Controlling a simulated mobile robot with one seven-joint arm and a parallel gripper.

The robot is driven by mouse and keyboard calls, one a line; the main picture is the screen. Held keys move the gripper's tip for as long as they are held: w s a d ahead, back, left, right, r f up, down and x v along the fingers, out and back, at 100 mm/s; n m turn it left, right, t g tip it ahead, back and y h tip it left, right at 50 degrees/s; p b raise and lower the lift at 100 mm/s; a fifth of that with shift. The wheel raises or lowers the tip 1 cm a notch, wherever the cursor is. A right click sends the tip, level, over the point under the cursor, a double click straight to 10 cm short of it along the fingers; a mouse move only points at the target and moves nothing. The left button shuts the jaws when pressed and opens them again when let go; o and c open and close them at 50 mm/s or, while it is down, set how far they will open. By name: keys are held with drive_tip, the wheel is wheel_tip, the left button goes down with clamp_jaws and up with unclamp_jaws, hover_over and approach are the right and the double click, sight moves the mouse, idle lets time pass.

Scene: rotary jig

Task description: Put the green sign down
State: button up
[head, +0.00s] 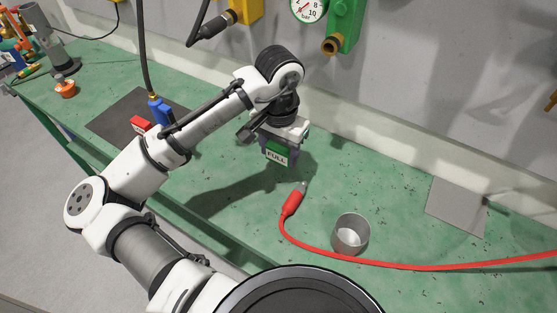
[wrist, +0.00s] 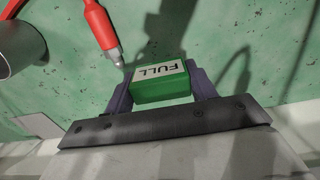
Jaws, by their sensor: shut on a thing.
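The green sign (head: 277,150) is a small green block with a white label reading FULL. My gripper (head: 279,152) is shut on it and holds it over the green bench (head: 232,218), with a shadow on the bench to the left. In the wrist view the sign (wrist: 162,82) sits between the two purple-grey fingers of my gripper (wrist: 162,90), its label upside down. The fingers touch its two sides. The exact height of the sign above the bench is hard to tell.
A red cable with a metal tip (head: 293,202) lies just in front of the sign. A metal cup (head: 350,235) stands to its right. A grey square plate (head: 456,206) lies farther right. A dark mat (head: 115,122) with blue and red items lies at left.

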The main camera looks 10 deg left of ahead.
sight(279, 174)
drive_tip(key=shift+f, duration=2.5)
drive_tip(key=shift+f, duration=0.2)
drive_tip(key=o, duration=1.1)
drive_tip(key=shift+r, duration=0.1)
drive_tip(key=shift+c, duration=0.2)
